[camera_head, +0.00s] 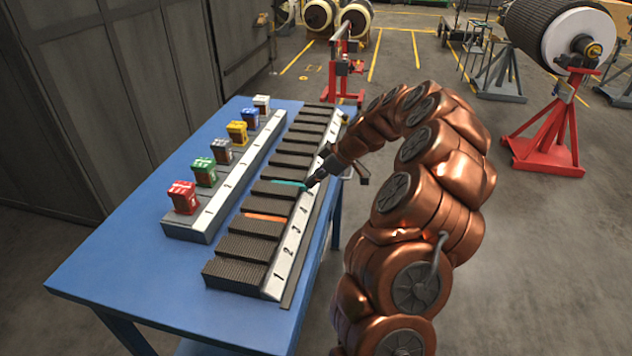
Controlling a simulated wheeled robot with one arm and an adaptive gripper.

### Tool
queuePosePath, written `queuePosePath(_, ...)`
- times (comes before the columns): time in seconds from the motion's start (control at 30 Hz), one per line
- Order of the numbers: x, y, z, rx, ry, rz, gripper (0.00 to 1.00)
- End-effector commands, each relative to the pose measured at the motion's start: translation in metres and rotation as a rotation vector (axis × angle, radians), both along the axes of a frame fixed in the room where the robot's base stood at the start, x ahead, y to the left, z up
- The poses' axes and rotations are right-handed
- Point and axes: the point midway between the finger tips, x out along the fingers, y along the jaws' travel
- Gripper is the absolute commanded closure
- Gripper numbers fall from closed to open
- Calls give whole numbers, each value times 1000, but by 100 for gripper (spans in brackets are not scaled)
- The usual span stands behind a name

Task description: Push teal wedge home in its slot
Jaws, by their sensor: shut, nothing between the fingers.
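The teal wedge (290,183) shows as a thin strip between two dark ribbed blocks of the long slotted rack (272,288) on the blue table. Its right end lies near the rack's pale numbered strip. My gripper (309,183) is shut and empty, with its fingertips right at the wedge's right end. I cannot tell whether they touch it. How deep the wedge sits in its slot is too small to tell, and the gripper partly hides the numbers beside it.
An orange wedge (265,217) lies in a nearer slot. A second rack (187,229) to the left carries several coloured blocks, with a red one (183,197) nearest. The blue table's (120,262) front left is bare. A red stand (343,70) is behind the table.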

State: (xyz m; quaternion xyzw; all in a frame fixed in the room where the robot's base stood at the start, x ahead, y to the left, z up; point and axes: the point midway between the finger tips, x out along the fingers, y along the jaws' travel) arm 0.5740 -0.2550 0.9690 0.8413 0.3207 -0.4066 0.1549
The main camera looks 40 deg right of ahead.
Motion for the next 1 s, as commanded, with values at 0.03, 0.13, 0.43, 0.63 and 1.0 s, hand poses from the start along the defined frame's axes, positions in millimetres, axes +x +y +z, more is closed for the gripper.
queuePosePath(0.03,1,1,-1,0,0,1,100)
queuePosePath(0.13,3,3,-1,0,0,1,100)
queuePosePath(0.43,8,7,-1,0,0,0,100)
queuePosePath(0.63,12,10,-1,-1,0,1,100)
queuePosePath(1.0,13,10,2,-1,-2,-2,100)
